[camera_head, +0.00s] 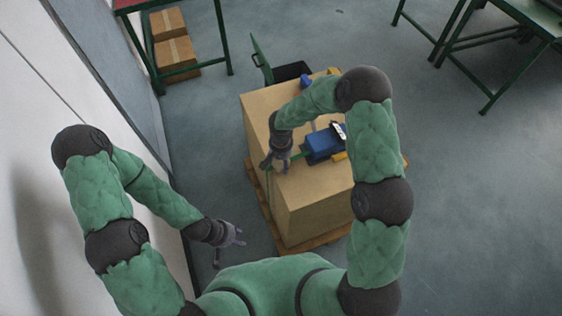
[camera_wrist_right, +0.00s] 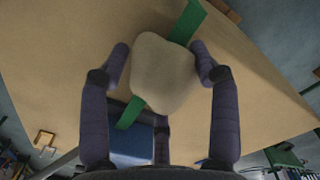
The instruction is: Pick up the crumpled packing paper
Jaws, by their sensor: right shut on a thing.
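The crumpled packing paper (camera_wrist_right: 162,75) is a pale beige rounded lump in the right wrist view. My right gripper (camera_wrist_right: 163,58) is shut on it, with fingers on both sides of it and a third finger below. In the head view my right gripper (camera_head: 275,162) is at the left part of the top of a large cardboard box (camera_head: 300,200), and the paper is mostly hidden by the fingers. I cannot tell whether the paper touches the box. My left gripper (camera_head: 229,236) is open and empty, low to the left of the box.
A green strap (camera_wrist_right: 190,22) crosses the box top behind the paper. A blue object (camera_head: 322,144) sits on the box, right of my right gripper. The box stands on a wooden pallet (camera_head: 262,195). A dark green bin (camera_head: 290,72) is behind it.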

